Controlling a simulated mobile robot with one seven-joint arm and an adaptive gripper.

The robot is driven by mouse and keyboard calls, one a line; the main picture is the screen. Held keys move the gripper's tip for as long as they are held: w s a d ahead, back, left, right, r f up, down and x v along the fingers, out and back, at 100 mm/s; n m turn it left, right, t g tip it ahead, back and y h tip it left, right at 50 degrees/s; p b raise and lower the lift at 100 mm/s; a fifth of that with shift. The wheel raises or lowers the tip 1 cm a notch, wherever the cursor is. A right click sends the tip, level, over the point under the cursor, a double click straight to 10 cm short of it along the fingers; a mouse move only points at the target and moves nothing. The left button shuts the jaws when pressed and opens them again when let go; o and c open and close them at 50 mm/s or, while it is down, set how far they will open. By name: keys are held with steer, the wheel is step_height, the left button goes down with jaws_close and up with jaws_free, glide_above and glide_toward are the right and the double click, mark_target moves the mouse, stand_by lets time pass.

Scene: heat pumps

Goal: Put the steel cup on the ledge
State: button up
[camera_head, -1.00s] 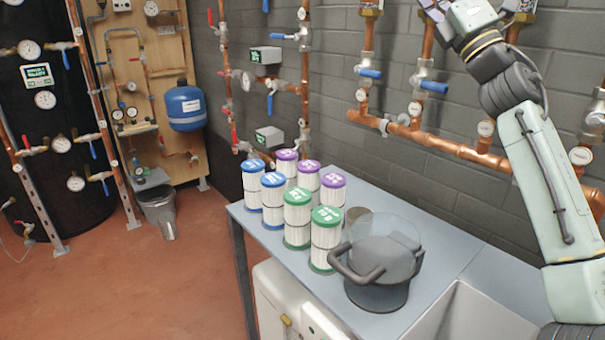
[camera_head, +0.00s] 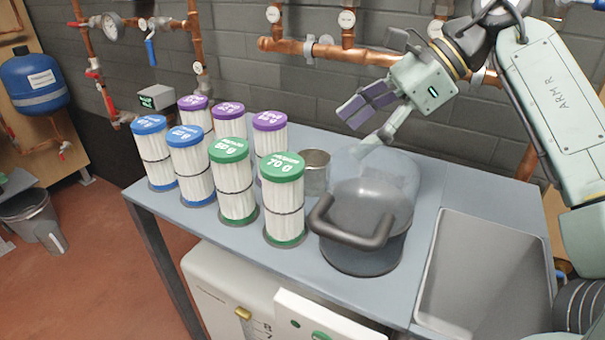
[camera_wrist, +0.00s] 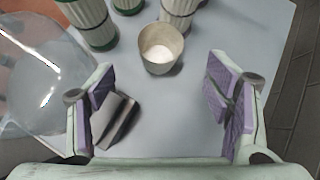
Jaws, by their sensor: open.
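The steel cup (camera_head: 313,172) stands upright on the grey table, behind the dark pot and right of the filter cartridges. The pot's clear lid and a green-topped filter are close to it. In the wrist view the cup (camera_wrist: 161,48) is at top centre, ahead of the fingers, and looks empty. My gripper (camera_head: 368,118) is open, above the table's back part, up and right of the cup. In the wrist view its purple-padded fingers (camera_wrist: 163,95) are spread apart with the cup beyond them, not between them. I cannot make out a distinct ledge in the current views.
Several filter cartridges (camera_head: 232,180) with blue, green and purple tops stand left of the cup. The dark pot (camera_head: 362,240) with its glass lid (camera_head: 378,175) is in front. A sink (camera_head: 485,275) lies right. Copper pipes (camera_head: 345,52) run along the wall behind.

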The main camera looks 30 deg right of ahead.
mark_target(322, 158)
steer(key=x, duration=0.8)
steer(key=shift+r, duration=0.1)
steer(key=c, duration=1.3)
